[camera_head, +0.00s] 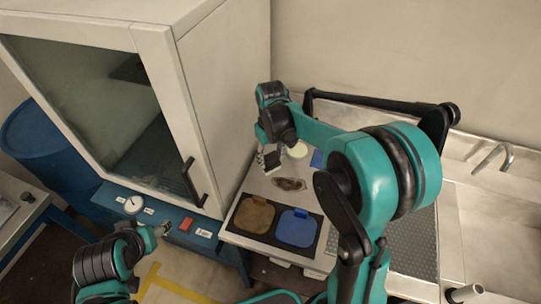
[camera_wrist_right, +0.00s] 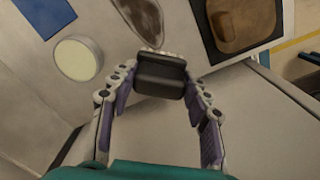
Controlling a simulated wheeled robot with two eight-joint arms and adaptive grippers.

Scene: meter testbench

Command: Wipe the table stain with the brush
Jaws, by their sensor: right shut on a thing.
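The brush is a dark block with pale bristles along one edge; it shows in the right wrist view (camera_wrist_right: 160,76) and small in the head view (camera_head: 272,160). My right gripper (camera_head: 264,148) is shut on it, with a finger on each side in the wrist view. The stain is a brown patch (camera_head: 289,184) on the light table (camera_head: 257,190), just right of and nearer than the brush; it also shows in the wrist view (camera_wrist_right: 143,18), just beyond the bristles. I cannot tell whether the bristles touch the table. My left gripper (camera_head: 160,231) is at lower left, away from the brush; its jaws are unclear.
A dark tray with a brown pad (camera_head: 254,216) and a blue pad (camera_head: 296,228) lies in front of the stain. A pale round disc (camera_head: 297,149) and a blue square (camera_head: 317,158) lie behind it. A white cabinet (camera_head: 225,100) stands left, a sink (camera_head: 490,225) right.

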